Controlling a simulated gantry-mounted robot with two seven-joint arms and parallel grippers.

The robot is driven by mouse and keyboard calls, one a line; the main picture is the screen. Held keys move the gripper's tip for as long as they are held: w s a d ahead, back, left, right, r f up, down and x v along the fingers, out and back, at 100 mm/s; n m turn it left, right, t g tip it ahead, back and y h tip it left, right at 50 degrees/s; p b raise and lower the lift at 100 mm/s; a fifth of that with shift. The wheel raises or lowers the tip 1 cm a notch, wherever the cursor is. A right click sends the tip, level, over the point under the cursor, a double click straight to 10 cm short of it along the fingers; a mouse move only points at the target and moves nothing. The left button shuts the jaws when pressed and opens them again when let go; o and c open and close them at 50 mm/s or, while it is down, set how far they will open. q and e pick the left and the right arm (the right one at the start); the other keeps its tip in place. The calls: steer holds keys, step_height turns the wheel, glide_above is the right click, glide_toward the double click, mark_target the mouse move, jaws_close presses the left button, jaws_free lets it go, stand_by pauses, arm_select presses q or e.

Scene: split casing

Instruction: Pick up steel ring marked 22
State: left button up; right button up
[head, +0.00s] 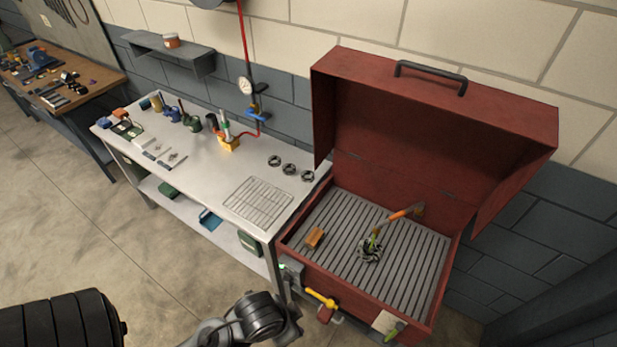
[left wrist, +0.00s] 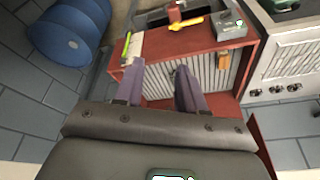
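Three dark steel rings lie in a row on the metal bench near the red washer: a left one (head: 274,160), a middle one (head: 289,169) and a right one (head: 307,176). Their markings are too small to read, so I cannot tell which is 22. The rings also show small at the right of the left wrist view (left wrist: 277,90). My left gripper (left wrist: 160,72) has its two fingers spread, with nothing held between them. It is apart from the rings, which lie to its right in that view. My right gripper is in neither view.
The red washer (head: 436,318) stands open beside the bench, holding a wooden-backed brush (head: 314,238) and a dark metal part (head: 369,251). A wire rack (head: 258,201) lies on the bench (head: 217,178). A yellow block with tools (head: 229,144) stands behind. A blue drum (left wrist: 68,40) shows too.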

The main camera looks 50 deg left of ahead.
arm_select(q)
steer(key=shift+o, duration=0.4)
steer(key=o, duration=1.1)
steer(key=shift+c, duration=0.2)
